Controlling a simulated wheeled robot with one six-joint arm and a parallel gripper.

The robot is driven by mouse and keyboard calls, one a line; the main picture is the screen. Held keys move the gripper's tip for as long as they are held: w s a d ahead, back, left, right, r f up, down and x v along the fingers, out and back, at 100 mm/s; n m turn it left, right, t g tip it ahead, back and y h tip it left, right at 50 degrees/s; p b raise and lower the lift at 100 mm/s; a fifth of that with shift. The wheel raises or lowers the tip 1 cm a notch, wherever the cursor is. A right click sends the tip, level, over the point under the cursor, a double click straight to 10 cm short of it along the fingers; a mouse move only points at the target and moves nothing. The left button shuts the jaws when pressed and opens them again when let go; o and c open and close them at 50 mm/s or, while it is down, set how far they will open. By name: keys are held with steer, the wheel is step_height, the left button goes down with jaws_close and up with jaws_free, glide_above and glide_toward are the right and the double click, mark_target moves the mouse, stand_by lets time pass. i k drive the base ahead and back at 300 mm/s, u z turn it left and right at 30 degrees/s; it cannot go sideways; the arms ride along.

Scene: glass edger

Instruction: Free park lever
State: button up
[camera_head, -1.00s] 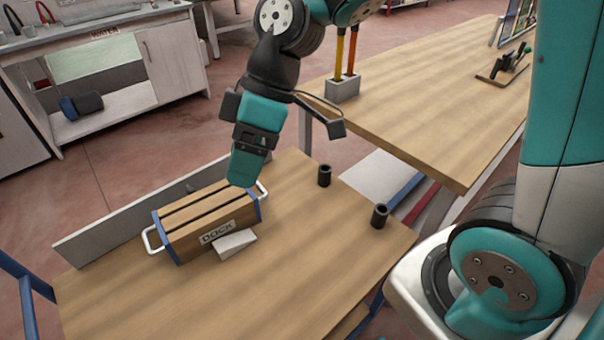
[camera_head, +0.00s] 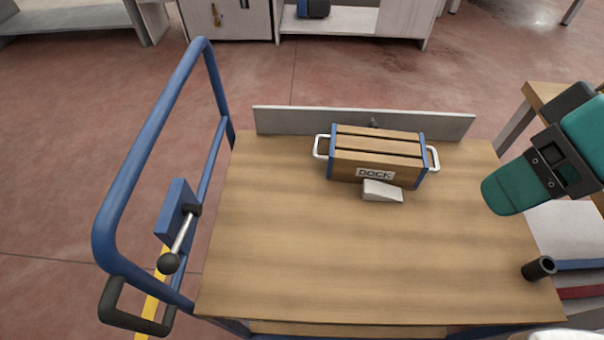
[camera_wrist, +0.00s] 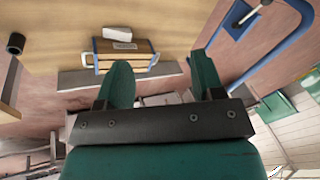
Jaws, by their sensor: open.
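The park lever (camera_head: 183,236) is a silver rod with a black ball knob, on a blue plate (camera_head: 176,211) fixed to the cart's blue push handle (camera_head: 150,140). In the head view it slants down to the lower left. It also shows at the top right of the wrist view (camera_wrist: 252,14). My gripper (camera_head: 502,194) is at the right of the head view, over the far side of the cart from the lever. In the wrist view its two teal fingers (camera_wrist: 161,66) are apart with nothing between them. It does not touch the lever.
The wooden cart top (camera_head: 300,270) bears a slatted box marked DOCK (camera_head: 376,158), with a white wedge (camera_head: 382,191) in front. A black tube (camera_head: 538,268) stands at the right. A grey board (camera_head: 290,121) edges the back. A black grip (camera_head: 135,318) hangs from the handle. The cart's middle is clear.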

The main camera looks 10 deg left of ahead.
mark_target(169, 263)
steer(key=z, duration=0.05)
steer(key=k, duration=0.5)
steer(key=u, duration=1.55)
steer(key=i, duration=0.5)
steer(key=z, duration=1.05)
steer(key=k, duration=1.3)
steer(key=u, duration=0.55)
